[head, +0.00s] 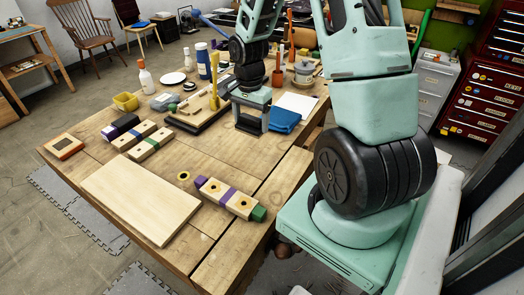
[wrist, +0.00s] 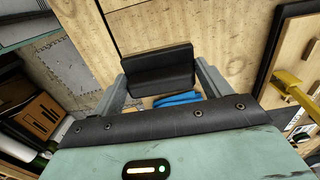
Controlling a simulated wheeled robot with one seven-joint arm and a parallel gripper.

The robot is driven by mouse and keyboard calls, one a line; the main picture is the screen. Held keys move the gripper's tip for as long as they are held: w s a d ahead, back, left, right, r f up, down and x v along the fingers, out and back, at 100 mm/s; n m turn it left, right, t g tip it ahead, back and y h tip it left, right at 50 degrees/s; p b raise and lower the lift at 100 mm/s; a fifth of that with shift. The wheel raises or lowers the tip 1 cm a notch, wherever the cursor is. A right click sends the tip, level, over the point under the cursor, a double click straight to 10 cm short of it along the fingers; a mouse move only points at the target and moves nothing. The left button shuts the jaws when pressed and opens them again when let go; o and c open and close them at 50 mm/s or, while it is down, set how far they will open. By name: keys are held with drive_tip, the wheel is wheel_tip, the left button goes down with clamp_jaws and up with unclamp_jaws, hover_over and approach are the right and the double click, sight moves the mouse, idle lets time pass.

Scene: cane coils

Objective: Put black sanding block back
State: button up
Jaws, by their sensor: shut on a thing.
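My gripper (head: 250,122) is over the far right part of the wooden workbench (head: 175,165), between a dark-edged tray and a folded blue cloth. In the wrist view, my gripper (wrist: 157,78) is shut on the black sanding block (wrist: 158,70), held crosswise between its two fingers.
The dark-edged tray (head: 184,124) with a yellow upright tool (head: 214,82) stands left of my gripper. The blue cloth (head: 285,120) lies close on the right. Bottles and jars stand behind. A pale board (head: 140,197) and several wooden blocks lie nearer the front.

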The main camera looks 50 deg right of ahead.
sight(253, 154)
drive_tip(key=shift+d+f, duration=0.15)
drive_tip(key=shift+f, duration=0.15)
wheel_tip(253, 154, down, 9)
drive_tip(key=shift+f+p, duration=0.2)
drive_tip(key=shift+p, duration=0.6)
drive_tip(key=shift+f, duration=0.2)
drive_tip(key=o, duration=1)
drive_tip(key=shift+c, duration=0.2)
drive_tip(key=shift+r, duration=0.1)
drive_tip(key=shift+r, duration=0.1)
